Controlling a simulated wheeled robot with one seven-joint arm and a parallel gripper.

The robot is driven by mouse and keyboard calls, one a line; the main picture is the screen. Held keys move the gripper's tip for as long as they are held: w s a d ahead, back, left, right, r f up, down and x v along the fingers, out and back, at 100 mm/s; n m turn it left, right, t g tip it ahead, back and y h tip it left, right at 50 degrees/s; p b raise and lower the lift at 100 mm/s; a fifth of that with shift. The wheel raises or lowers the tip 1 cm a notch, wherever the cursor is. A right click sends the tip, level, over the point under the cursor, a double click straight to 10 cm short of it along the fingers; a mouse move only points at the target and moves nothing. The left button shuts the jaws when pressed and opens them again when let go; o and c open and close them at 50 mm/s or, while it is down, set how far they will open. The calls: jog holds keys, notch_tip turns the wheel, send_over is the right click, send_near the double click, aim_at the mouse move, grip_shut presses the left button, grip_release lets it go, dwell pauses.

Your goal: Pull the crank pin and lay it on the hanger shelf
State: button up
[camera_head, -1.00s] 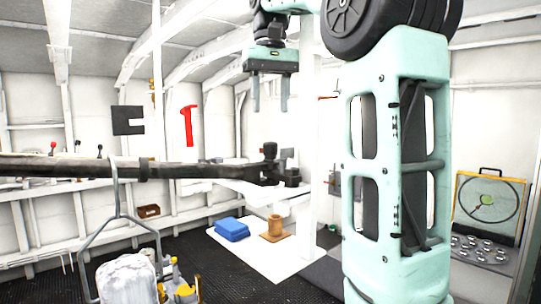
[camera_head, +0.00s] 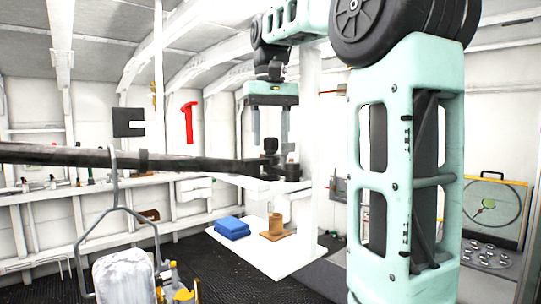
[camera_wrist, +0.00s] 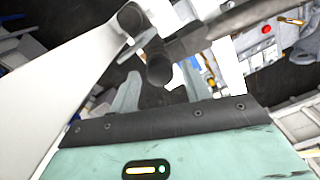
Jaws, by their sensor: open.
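A long dark crank bar (camera_head: 140,157) comes in from the left. At its right end stands a dark knobbed pin (camera_head: 270,145), which I take for the crank pin; a dark cylinder in the wrist view (camera_wrist: 160,72) seems to be the same pin. My gripper (camera_head: 270,143) is open and points down, one finger on each side of the pin's top in the head view. In the wrist view the cylinder shows between the fingertips; I cannot tell if they touch it. A white shelf (camera_head: 250,183) shows behind the bar's end; I cannot tell if it is the hanger shelf.
A grey hanger frame (camera_head: 118,205) with a white bundle (camera_head: 123,278) hangs at the left front. A blue box (camera_head: 231,228) and a tan post on a base (camera_head: 276,226) stand on a white panel (camera_head: 265,256). A gauge panel (camera_head: 495,205) is at right.

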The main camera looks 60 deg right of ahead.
jog(key=c, duration=0.9)
jog(key=shift+r, duration=0.15)
jog(key=shift+r+p, duration=1.15)
jog(key=shift+p, duration=0.1)
jog(key=shift+r, duration=2.25)
jog(key=shift+a, duration=0.1)
